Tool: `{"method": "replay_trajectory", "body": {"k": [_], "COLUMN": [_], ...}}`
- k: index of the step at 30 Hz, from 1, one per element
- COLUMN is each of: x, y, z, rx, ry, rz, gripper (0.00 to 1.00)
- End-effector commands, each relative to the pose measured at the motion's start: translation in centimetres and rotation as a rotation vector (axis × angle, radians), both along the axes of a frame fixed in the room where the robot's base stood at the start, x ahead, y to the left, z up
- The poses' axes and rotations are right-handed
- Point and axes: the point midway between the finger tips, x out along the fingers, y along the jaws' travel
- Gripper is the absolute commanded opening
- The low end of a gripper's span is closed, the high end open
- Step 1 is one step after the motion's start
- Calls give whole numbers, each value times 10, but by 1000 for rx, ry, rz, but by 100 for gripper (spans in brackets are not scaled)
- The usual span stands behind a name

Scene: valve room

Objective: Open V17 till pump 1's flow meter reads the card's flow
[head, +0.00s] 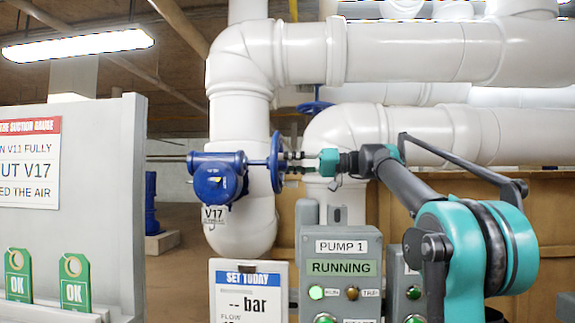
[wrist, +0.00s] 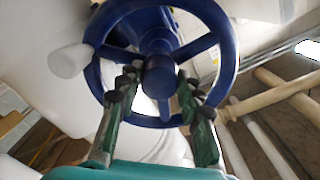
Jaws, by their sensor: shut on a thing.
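The V17 valve (head: 218,178) is a blue body on a white vertical pipe, with a tag reading V17 (head: 214,216). Its blue handwheel (head: 275,162) stands edge-on to the right of the body. My gripper (head: 297,162) reaches it from the right. In the wrist view my gripper (wrist: 158,88) is shut on the hub of the handwheel (wrist: 224,50), one finger on each side. A pale knob (wrist: 70,61) sticks out from the rim at left. The set card (head: 250,295) reads "SET TODAY", "-- bar" and "FLOW"; its flow value is cut off. I cannot make out a flow meter.
The pump 1 panel (head: 342,247) reads RUNNING with a lit green lamp (head: 316,292). A grey board (head: 100,190) with a sign (head: 28,160) and green OK tags (head: 74,282) stands at left. Large white pipes (head: 400,55) run above and behind my arm.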

Motion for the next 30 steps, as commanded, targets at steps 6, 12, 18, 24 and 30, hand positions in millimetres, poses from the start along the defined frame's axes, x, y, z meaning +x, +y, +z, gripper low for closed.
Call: {"method": "replay_trajectory", "body": {"k": [6,12,18,24,30], "x": [0,0,0,0,1], "y": [0,0,0,0,0], "z": [0,0,0,0,-1], "rx": [0,0,-4,-9,-15], "ry": [0,-14,-88,-235,-422], "rz": [0,0,-1,-1,-1], "gripper": [0,0,0,0,0]}}
